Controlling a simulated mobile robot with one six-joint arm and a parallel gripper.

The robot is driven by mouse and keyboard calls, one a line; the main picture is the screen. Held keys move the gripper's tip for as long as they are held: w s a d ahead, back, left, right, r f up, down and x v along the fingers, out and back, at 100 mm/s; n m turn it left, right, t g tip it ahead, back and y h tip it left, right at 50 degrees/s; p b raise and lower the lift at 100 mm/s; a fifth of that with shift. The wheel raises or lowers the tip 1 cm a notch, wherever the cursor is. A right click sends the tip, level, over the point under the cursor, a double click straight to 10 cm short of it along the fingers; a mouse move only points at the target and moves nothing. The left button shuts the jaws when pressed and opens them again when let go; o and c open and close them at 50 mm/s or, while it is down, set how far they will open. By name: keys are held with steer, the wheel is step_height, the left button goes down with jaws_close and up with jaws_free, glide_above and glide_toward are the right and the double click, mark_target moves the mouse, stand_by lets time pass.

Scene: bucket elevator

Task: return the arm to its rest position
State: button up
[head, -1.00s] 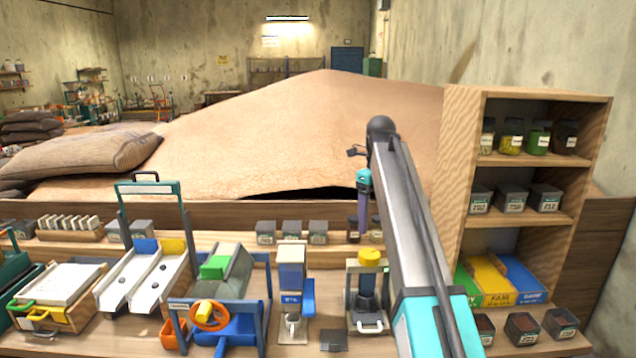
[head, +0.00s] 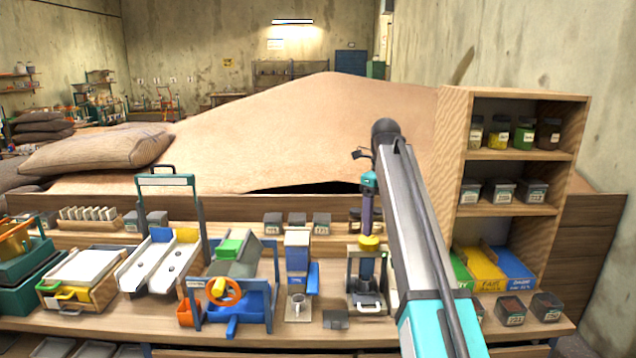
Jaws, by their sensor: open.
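My arm (head: 415,220) rises from the bottom right of the head view, and its upper bend stands in front of the large tan heap. From that bend the teal wrist (head: 369,182) and a slim purple end part hang down. My gripper (head: 367,222) is at this lower end, small and pointing down, open, with nothing seen in it. Its fingers cannot be made out clearly. In the picture it lies just over the yellow knob (head: 369,243) of a small press (head: 367,290); whether they touch cannot be told.
A wooden shelf (head: 462,150) with jars and bins stands close to the right of my arm. Along the bench (head: 260,338) are a blue device with an orange wheel (head: 222,291), white chutes (head: 160,262) and a blue column (head: 297,260). Free air lies above the bench, before the heap (head: 270,130).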

steer(key=s+f+n, duration=0.5)
steer(key=f+n, duration=0.1)
steer(key=f, duration=0.7)
steer(key=s+f+n, duration=0.6)
steer(key=f+n, duration=0.1)
steer(key=f, duration=0.6)
steer(key=s+f+n, duration=0.5)
steer(key=f+n, duration=0.1)
steer(key=f, duration=0.8)
steer(key=s+f+n+g, duration=0.2)
steer(key=s+f+n, duration=0.1)
steer(key=s+f, duration=0.6)
steer(key=s+f+n+g, duration=0.2)
steer(key=s+f, duration=0.8)
steer(key=s, duration=0.6)
steer(key=s+f+n+g+b, duration=0.1)
steer(key=s+f+n, duration=0.2)
steer(key=s+f, duration=0.7)
steer(key=s, duration=0.3)
steer(key=shift+f+n+g, duration=0.15)
steer(key=shift+n+g, duration=0.15)
steer(key=shift+g, duration=0.1)
